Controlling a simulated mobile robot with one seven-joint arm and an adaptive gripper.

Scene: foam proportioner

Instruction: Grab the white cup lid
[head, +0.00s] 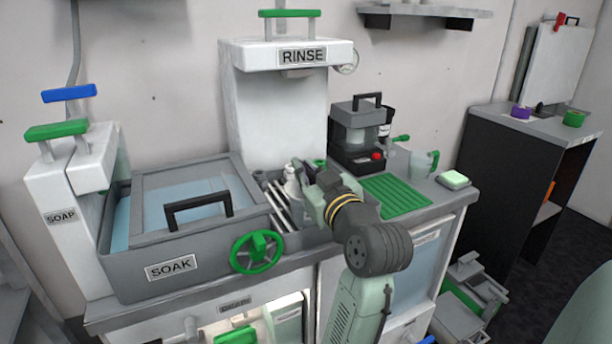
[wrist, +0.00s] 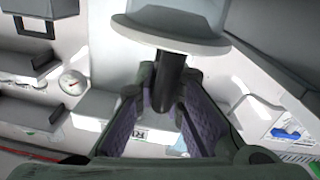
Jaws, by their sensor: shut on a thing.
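My gripper (head: 312,188) reaches over the sink bay below the RINSE column in the head view. In the wrist view, its two purple-padded fingers (wrist: 165,85) are closed around a short black stem. The stem joins a wide pale white-grey round piece (wrist: 170,36), which looks like the white cup lid. Its upper end is cut off by the picture edge. In the head view a small white piece (head: 291,182) shows just left of my gripper; I cannot tell whether it is the lid, as the gripper hides part of that area.
The SOAK basin (head: 170,268) with a black-handled cover lies left, with a green valve wheel (head: 257,252) in front. A black-and-grey machine (head: 360,138) stands behind my gripper. A green drain mat (head: 395,195), a jug (head: 424,163) and a sponge (head: 453,180) are to the right.

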